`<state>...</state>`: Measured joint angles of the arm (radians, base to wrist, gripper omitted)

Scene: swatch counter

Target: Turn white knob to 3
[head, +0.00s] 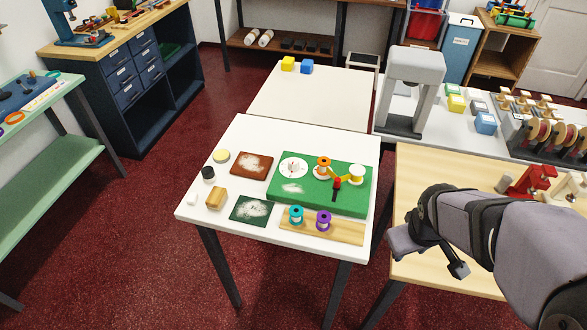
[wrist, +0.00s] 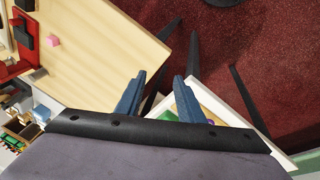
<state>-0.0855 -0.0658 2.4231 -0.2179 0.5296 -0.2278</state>
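The white knob (head: 292,168) is on a round white dial at the left of a green board (head: 320,200) on the white table. Its marks and the number it points to are too small to read. My gripper (head: 432,258) is at the right in the head view, over the wooden table, well apart from the knob. In the wrist view its two blue fingers (wrist: 156,82) stand apart with nothing between them. The knob cannot be made out in the wrist view.
Teal (head: 296,215) and purple (head: 323,219) spools stand in front on a wooden strip. Brown (head: 251,165) and dark green (head: 251,208) swatches lie left.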

